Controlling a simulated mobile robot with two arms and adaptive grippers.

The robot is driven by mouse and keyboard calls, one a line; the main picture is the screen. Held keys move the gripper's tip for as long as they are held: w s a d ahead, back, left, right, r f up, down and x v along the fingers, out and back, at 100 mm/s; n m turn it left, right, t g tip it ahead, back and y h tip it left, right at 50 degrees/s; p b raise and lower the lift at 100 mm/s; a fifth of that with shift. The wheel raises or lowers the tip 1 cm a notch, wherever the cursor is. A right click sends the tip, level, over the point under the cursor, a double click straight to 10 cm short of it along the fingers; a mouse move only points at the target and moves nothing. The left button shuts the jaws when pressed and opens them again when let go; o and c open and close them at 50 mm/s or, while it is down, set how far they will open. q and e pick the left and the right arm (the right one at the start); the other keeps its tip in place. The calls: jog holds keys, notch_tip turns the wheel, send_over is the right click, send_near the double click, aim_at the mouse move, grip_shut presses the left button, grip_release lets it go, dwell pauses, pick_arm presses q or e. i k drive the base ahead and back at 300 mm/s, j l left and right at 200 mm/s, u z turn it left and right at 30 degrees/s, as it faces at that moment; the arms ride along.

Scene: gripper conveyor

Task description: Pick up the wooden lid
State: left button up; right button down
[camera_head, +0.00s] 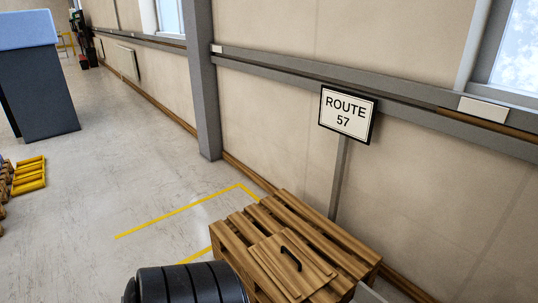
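The wooden lid (278,271) is a square plank panel with a black handle (290,258) on its top. It lies flat on the wooden pallet (318,236), toward the pallet's near side. The handle faces up and is unobstructed. The lid's nearest corner is at or close to the bottom edge of the picture. Neither of my grippers can be made out in the head view, and nothing is seen touching the lid.
A sign reading ROUTE 57 (346,114) stands on a post behind the pallet, close to the wall. Yellow floor lines (180,212) run beside the pallet. A dark cabinet (40,85) and yellow slatted pieces (29,175) are at the left.

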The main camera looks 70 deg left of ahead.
aim_at(295, 268)
jog(key=u, duration=1.95)
